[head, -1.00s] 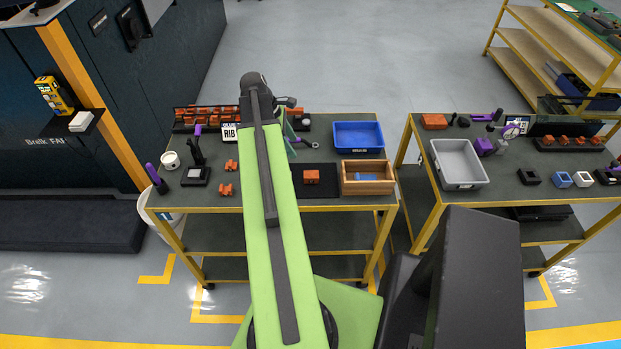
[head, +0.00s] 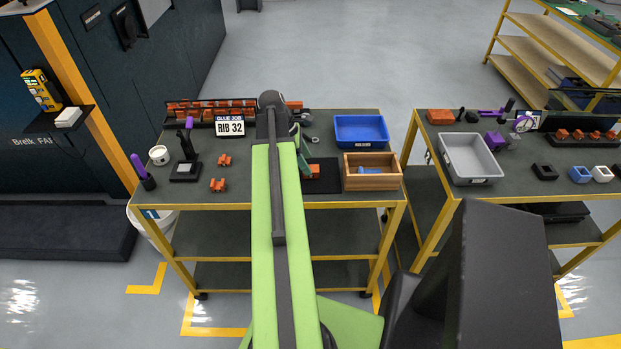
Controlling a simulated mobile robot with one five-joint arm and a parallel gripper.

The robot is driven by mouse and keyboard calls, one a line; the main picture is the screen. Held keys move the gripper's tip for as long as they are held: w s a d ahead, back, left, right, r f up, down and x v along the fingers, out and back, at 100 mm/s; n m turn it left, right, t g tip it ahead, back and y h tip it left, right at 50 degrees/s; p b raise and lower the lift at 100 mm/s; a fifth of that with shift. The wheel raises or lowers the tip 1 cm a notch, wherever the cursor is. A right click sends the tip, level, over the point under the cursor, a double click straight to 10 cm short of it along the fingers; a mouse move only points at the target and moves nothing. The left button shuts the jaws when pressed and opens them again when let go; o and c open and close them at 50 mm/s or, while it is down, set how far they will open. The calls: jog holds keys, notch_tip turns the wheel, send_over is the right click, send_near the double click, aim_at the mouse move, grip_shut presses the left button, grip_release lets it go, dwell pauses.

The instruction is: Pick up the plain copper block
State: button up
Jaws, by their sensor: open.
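A copper-coloured block (head: 314,172) lies on a black mat (head: 323,195) on the left table, just right of my arm. Its left part is hidden behind my arm and gripper. Another copper-coloured block (head: 440,117), smooth-looking, lies at the back left corner of the right table. My gripper (head: 305,167) is open and seen from behind, largely hidden by my arm. Its visible green finger is by the left side of the block on the mat; I cannot tell whether it touches.
A wooden box (head: 371,183) and a blue bin (head: 360,130) stand right of the mat. Left of my arm are a RIB 32 sign (head: 230,126), small copper parts (head: 218,185) and a black stand (head: 185,171). A grey bin (head: 470,158) stands on the right table.

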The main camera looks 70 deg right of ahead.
jog(key=b+x, duration=0.3)
jog(key=x, duration=0.1)
jog(key=shift+d+f, duration=0.15)
jog(key=shift+f, duration=0.1)
jog(key=shift+r, duration=0.2)
grip_shut()
dwell(0.8)
